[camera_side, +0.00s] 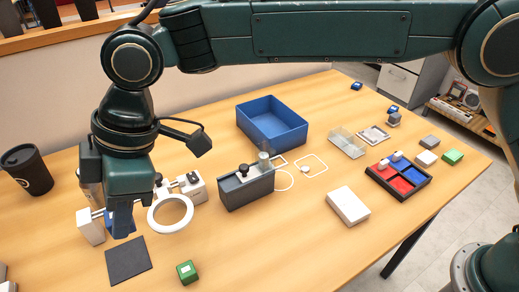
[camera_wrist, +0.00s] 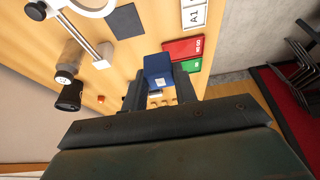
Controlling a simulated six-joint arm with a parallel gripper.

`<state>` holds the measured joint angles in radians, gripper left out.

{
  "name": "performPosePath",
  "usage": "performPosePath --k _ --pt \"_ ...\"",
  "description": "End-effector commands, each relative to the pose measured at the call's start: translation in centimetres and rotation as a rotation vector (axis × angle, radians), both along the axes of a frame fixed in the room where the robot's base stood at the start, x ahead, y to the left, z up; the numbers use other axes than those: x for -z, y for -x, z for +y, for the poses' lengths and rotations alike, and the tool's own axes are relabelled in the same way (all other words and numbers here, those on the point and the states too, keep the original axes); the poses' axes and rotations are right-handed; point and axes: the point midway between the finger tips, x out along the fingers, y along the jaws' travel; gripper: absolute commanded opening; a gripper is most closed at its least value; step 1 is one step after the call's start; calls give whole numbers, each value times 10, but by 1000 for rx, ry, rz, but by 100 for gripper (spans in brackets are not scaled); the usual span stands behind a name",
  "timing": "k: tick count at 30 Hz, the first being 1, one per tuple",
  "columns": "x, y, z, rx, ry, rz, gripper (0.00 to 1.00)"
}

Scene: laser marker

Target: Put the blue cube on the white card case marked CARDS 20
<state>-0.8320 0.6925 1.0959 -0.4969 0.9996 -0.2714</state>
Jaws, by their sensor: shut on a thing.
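The blue cube (camera_wrist: 158,70) shows a small white label in the wrist view and sits between the dark fingers of my gripper (camera_wrist: 160,90). In the side view my gripper (camera_side: 121,212) points down at the left of the table, with a strip of the blue cube (camera_side: 123,224) showing by the fingers. A flat white box (camera_side: 347,205) lies right of the middle of the table, well away from my gripper. It looks like the card case, but no marking on it is readable. Its top is bare.
A white ring on a stand (camera_side: 170,214) is just right of my gripper, with a dark square pad (camera_side: 128,260) below. A grey device (camera_side: 246,187) and a blue bin (camera_side: 272,124) stand mid-table. A red-and-blue tray (camera_side: 398,178) is beside the white box.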

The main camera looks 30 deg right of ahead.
Motion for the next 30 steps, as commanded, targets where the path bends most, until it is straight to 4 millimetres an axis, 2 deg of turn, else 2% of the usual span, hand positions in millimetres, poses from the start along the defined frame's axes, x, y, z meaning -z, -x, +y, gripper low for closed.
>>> performPosePath --k 5,8,15,23,30 --pt "-6 -19 -36 7 0 0 7" --pt "-10 -31 -65 8 0 0 7" --pt "-20 -52 -146 6 -1 -1 7" --pt "-27 -54 -232 4 -1 -1 7" --pt "-30 -39 -307 4 -1 -1 7"
